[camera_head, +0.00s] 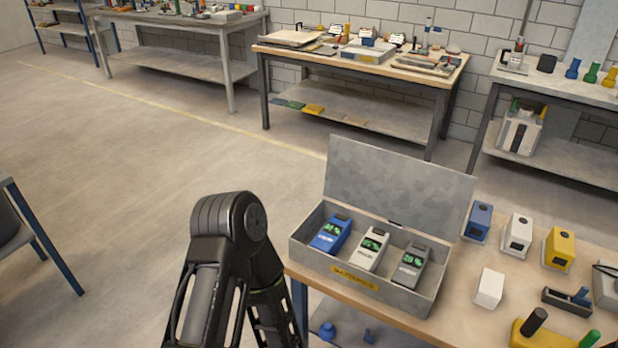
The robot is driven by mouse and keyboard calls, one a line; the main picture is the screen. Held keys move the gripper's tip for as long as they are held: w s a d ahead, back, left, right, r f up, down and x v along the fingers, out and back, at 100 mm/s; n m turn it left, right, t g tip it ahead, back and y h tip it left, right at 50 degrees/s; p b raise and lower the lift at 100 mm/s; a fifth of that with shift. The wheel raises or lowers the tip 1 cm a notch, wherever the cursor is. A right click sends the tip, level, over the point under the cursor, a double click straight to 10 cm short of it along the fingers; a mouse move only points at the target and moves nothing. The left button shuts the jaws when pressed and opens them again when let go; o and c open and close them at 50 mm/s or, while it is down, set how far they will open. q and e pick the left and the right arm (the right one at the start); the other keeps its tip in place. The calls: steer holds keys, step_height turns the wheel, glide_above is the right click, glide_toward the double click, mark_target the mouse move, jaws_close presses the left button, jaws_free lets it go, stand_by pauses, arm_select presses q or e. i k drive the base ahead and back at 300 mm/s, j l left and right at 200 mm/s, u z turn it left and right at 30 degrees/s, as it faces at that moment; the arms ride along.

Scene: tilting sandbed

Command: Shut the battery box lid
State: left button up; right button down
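The grey metal battery box (340,269) stands on the near wooden-topped table, with a yellow label on its front wall. Its lid (397,183) is open, standing up from the back edge and leaning slightly back. Inside the box lie a blue battery (331,234), a white battery (370,250) and a dark grey battery (410,264), side by side with green displays. A black arm link of mine rises from the bottom edge, left of the box and apart from it in the picture. Neither gripper shows.
To the right of the box stand a blue unit (478,222), a white unit (516,235) and a yellow unit (558,249). A small white block (489,288) is nearer. A yellow tool with black handle (540,335) lies at the front right.

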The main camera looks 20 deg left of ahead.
mark_target(431, 199)
steer(key=u, duration=2.5)
steer(key=i+u, duration=0.15)
steer(key=i+z, duration=0.1)
steer(key=i, duration=0.5)
steer(key=i+j+z, duration=0.15)
steer(key=i, duration=0.45)
steer(key=i+j+z, duration=0.1)
steer(key=i, duration=0.45)
steer(key=i+l+z, duration=0.2)
steer(key=i+z, duration=0.25)
steer(key=i+l+z, duration=0.1)
steer(key=i+z, duration=0.15)
steer(key=z, duration=0.25)
steer(key=i+z, duration=0.45)
steer(key=i+j+z, duration=0.2)
steer(key=z, duration=0.25)
steer(key=i+z, duration=0.45)
steer(key=i, duration=1.75)
steer(key=z, duration=3.75)
